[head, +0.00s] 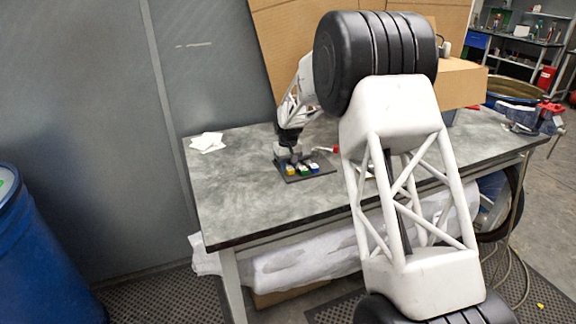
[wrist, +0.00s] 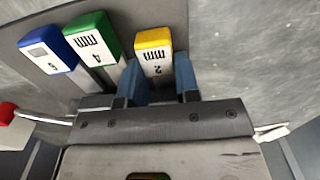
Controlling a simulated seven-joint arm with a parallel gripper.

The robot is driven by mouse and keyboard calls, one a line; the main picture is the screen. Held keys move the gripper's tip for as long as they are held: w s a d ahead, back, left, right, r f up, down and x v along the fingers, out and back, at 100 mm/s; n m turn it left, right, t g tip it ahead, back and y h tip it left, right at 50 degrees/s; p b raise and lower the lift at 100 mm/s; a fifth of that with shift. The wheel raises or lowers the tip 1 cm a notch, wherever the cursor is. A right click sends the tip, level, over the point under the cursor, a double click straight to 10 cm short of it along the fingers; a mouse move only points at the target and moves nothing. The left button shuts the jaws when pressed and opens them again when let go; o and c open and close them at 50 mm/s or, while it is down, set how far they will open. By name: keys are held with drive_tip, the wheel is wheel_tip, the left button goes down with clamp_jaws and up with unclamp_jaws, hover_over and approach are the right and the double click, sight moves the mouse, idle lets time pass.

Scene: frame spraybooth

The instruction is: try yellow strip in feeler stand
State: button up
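The yellow strip (wrist: 154,42) has a block handle marked 2 and sits between the two blue fingers of my gripper (wrist: 158,80). The fingers are close against its sides and look shut on it. In the head view the yellow strip (head: 290,170) is at the left of the feeler stand (head: 310,176), a dark plate on the table. My gripper (head: 287,153) is low over the stand there. The green strip (wrist: 91,38) and the blue strip (wrist: 48,48) stand beside it. I cannot tell whether the yellow strip is seated or slightly raised.
The grey table (head: 250,205) is mostly clear in front and left of the stand. White papers (head: 208,142) lie at the back left. A small red-ended item (head: 331,149) lies behind the stand. A cardboard box (head: 462,84) stands at the back right.

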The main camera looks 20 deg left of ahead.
sight(289, 166)
clamp_jaws()
drive_tip(key=shift+s+d, duration=0.2)
drive_tip(key=o, duration=0.5)
unclamp_jaws()
drive_tip(key=shift+r, duration=0.15)
drive_tip(key=shift+r, duration=3.75)
